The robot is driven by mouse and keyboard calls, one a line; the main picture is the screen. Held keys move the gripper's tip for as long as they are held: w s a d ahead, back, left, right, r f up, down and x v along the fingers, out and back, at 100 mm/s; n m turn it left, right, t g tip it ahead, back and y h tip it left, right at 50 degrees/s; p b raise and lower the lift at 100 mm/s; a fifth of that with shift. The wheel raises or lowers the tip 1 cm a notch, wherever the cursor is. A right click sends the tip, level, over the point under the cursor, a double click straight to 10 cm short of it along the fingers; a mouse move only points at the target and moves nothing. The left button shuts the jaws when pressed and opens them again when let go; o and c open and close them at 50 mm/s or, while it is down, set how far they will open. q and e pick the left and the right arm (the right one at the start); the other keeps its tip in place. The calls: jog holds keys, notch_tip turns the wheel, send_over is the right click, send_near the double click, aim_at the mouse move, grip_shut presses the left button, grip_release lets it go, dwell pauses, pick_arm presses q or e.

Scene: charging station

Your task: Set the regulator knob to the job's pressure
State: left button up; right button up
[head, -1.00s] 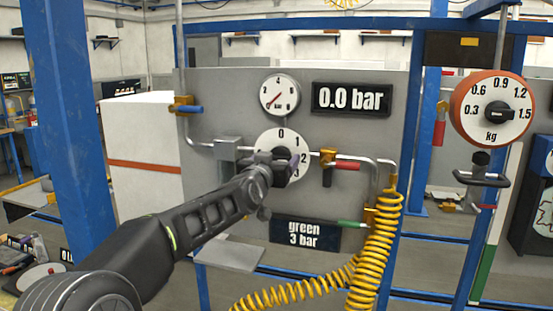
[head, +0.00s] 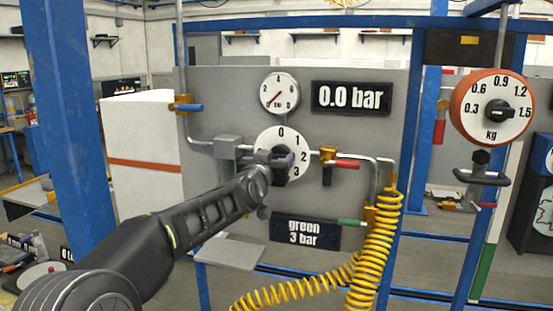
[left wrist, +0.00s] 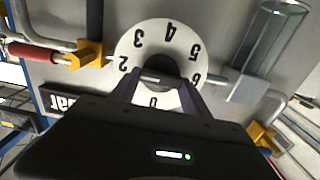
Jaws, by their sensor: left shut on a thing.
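The white regulator dial (head: 298,141) is mounted on the grey panel, with 0 at the top and 1, 2, 3 down its right side. My left gripper (head: 279,164) is in front of it, shut on the dark knob at its centre. In the left wrist view the fingers (left wrist: 160,90) straddle the knob (left wrist: 159,67) over the dial (left wrist: 148,45). The fingers hide the knob's pointer. The display (head: 351,97) reads 0.0 bar. The round gauge (head: 279,94) has a red needle at its low end. The sign (head: 304,233) reads "green 3 bar". My right gripper is out of view.
A red-handled valve (head: 328,164) and a pipe are right of the dial. A yellow coiled hose (head: 386,240) hangs below them. An orange-rimmed kg dial (head: 492,108) is at the far right. A blue post (head: 72,140) stands left.

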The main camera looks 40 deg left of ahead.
pick_arm(q)
jog(key=shift+m+p, duration=0.3)
jog(key=shift+m, duration=0.1)
jog(key=shift+r+m+p, duration=0.1)
jog(key=shift+m+p, duration=0.3)
jog(key=shift+m, duration=0.1)
jog(key=shift+d+m+p, duration=0.1)
jog(key=shift+m+p, duration=0.5)
jog(key=shift+m, duration=0.5)
jog(key=m+p, duration=0.1)
jog(key=m, duration=0.3)
jog(key=shift+m+p, duration=0.35)
jog(key=shift+m, duration=0.05)
jog(key=o, duration=1.4)
